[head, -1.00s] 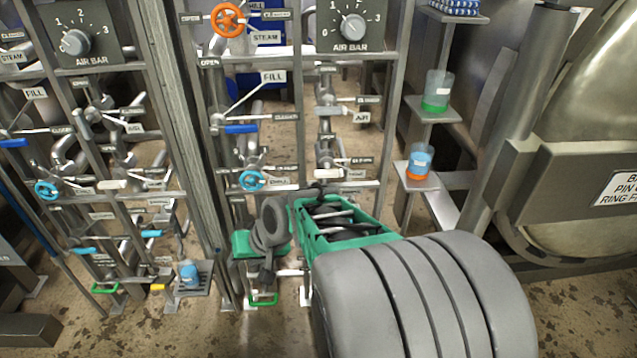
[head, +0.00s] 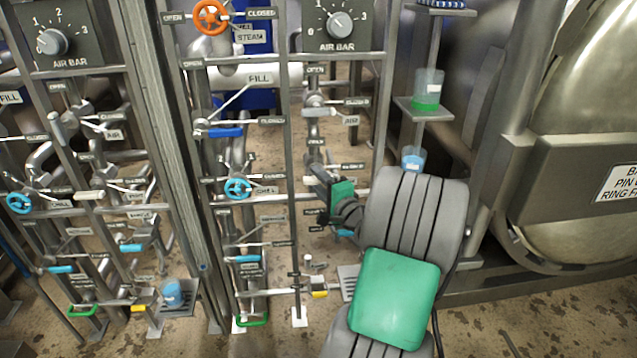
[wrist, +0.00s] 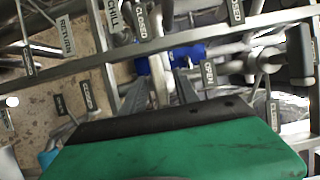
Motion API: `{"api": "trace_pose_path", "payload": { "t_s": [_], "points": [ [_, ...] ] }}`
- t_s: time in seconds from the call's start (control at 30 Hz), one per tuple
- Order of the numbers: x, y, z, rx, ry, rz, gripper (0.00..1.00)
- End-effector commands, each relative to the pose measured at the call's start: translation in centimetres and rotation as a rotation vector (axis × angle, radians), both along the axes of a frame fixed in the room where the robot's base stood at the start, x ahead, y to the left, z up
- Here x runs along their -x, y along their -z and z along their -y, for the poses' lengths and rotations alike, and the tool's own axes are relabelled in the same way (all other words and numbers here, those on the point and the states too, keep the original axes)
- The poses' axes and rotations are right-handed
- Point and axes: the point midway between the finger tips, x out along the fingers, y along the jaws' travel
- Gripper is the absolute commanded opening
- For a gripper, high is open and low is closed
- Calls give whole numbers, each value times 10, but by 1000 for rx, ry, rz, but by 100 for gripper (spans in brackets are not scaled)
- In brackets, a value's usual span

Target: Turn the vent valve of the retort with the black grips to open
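My gripper (head: 317,178) is at the right-hand valve panel in the head view, in front of the pipework below the air valve (head: 318,103). In the wrist view its two grey fingers (wrist: 162,78) are apart, with a pale bar or pipe and a blue part (wrist: 170,57) seen between and beyond them. I cannot tell if they touch anything. A CLOSED label (head: 353,166) stands just right of my gripper in the head view. The vent label and lever are not clearly readable, and my gripper covers part of that spot. A dark grip (wrist: 300,52) shows at the right in the wrist view.
A second valve panel stands on the left, with a blue wheel (head: 19,202). The right panel has an orange wheel (head: 211,16), a blue fill lever (head: 225,132) and a blue wheel (head: 238,188). Cups (head: 428,90) stand on small shelves right of it, before the large vessel (head: 590,100).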

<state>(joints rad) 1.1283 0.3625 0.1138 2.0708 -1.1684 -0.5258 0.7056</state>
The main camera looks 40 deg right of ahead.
Motion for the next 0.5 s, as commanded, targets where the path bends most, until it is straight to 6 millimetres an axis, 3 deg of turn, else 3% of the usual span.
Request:
{"api": "trace_pose_path", "payload": {
  "t_s": [0.27, 0.5],
  "points": [
    [-3, 0, 0, 1, 0, 0, 36],
    [-3, 0, 0, 1, 0, 0, 16]
  ]
}}
